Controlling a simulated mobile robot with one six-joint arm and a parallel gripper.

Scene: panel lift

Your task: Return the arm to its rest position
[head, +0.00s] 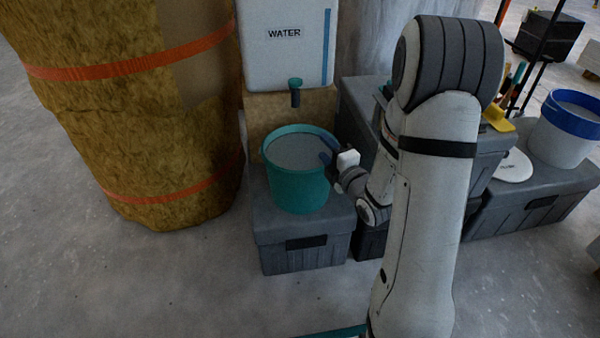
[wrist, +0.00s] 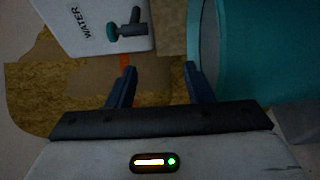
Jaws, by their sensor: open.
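My gripper (head: 325,150) is at the right rim of a teal bucket (head: 297,188) in the head view. In the wrist view my gripper (wrist: 158,80) has its two blue fingers spread apart with nothing held between them. The teal bucket (wrist: 270,50) is beside the right finger there; I cannot tell whether they touch. My arm (head: 425,200) reaches out and down to the bucket, and it hides part of the crates behind it.
The bucket stands on a grey crate (head: 300,250), below the tap (head: 295,92) of a white water container (head: 285,45). A large strapped insulation roll (head: 150,130) stands left. A white bucket with a blue band (head: 565,135) stands right. Open floor (head: 200,290) lies in front.

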